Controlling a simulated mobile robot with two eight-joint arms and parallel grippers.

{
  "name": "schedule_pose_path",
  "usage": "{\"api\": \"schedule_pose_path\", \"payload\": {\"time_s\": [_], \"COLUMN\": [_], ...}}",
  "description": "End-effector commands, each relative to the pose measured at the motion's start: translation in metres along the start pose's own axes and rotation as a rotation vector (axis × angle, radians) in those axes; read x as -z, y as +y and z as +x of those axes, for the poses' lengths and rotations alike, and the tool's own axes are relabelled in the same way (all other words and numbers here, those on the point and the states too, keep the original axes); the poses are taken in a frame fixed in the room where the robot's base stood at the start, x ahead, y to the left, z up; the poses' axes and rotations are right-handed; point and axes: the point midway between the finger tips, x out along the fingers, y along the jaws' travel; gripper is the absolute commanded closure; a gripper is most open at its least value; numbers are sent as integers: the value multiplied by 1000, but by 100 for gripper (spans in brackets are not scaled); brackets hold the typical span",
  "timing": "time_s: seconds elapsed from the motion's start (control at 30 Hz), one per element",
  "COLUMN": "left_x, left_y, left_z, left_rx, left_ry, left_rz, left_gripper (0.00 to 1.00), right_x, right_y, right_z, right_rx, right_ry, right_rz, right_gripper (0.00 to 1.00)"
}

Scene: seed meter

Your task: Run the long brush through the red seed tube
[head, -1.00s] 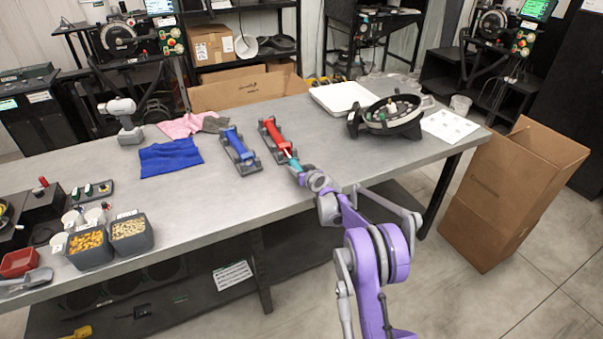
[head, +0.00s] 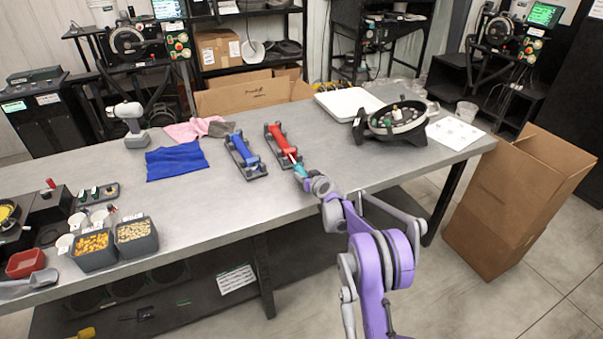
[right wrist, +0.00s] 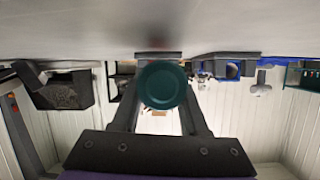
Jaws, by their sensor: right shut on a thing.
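The red seed tube (head: 278,137) lies in a dark grey cradle on the bench in the head view. My right gripper (head: 304,176) is at the near end of this tube, shut on the teal handle (head: 299,169) of the long brush. The brush's pale rod (head: 291,157) runs from the handle to the tube's near end, in line with the tube. I cannot tell how far the brush is inside; its bristles are not visible. In the right wrist view, the round teal handle end (right wrist: 162,85) sits between my fingers. My left gripper is out of view.
A blue tube (head: 243,148) in a similar cradle lies left of the red one. A blue cloth (head: 176,161) lies left.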

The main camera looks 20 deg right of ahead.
Motion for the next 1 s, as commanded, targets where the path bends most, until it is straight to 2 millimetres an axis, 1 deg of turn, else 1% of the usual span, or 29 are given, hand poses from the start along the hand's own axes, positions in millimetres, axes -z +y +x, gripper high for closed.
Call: {"api": "schedule_pose_path", "payload": {"time_s": [0.03,1.0], "left_x": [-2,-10], "left_y": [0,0], "left_z": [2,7], "left_rx": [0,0], "left_ry": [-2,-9], "left_rz": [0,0], "left_gripper": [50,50], "right_x": [-4,-37], "right_y": [0,1], "right_z": [-6,-96], "right_rx": [-1,-1], "right_ry": [-1,0], "right_rz": [0,0], "right_gripper": [97,97]}}
